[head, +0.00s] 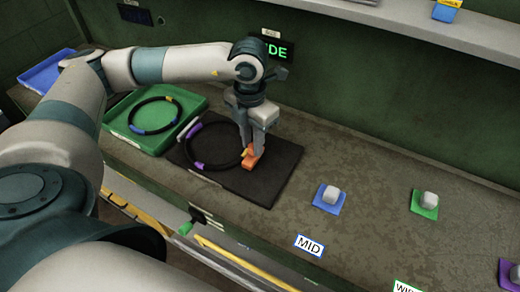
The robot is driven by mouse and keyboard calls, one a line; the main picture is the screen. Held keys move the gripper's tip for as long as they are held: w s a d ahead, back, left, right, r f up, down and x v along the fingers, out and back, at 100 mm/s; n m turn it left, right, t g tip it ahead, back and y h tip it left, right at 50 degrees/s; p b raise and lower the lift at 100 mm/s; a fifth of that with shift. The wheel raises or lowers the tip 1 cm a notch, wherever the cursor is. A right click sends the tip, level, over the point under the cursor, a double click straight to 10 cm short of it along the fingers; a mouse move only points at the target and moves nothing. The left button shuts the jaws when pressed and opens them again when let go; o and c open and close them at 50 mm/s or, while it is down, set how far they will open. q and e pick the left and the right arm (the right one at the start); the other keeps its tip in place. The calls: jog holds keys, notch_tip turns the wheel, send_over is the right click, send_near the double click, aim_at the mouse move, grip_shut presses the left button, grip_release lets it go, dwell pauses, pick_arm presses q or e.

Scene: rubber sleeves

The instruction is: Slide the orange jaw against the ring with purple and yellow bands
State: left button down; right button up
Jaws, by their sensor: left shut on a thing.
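The black ring with purple and yellow bands (192,146) lies on a dark mat (268,184). Purple bands show at its upper left and lower left, and a yellow patch shows at its right edge by the jaw. The orange jaw (250,163) stands on the mat at the ring's right side. It looks very close to the ring; I cannot tell whether they touch. My left gripper (254,148) points down from above and is shut on the orange jaw, hiding part of it. My right gripper is not in view.
A green tray (199,100) at the left holds another black ring (154,115) with blue and yellow bands. A blue tray (45,72) is farther left. Grey blocks sit on a blue pad (318,202) and a green pad (415,207) at the right.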

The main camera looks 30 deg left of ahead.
pick_arm(q)
jog(key=shift+w+a+r, duration=0.1)
jog(key=shift+a+r, duration=0.05)
jog(key=shift+a, duration=0.25)
jog(key=c, duration=1.7)
grip_release()
jog(key=shift+o, duration=1.2)
jog(key=shift+a, duration=0.35)
jog(key=shift+d, duration=0.2)
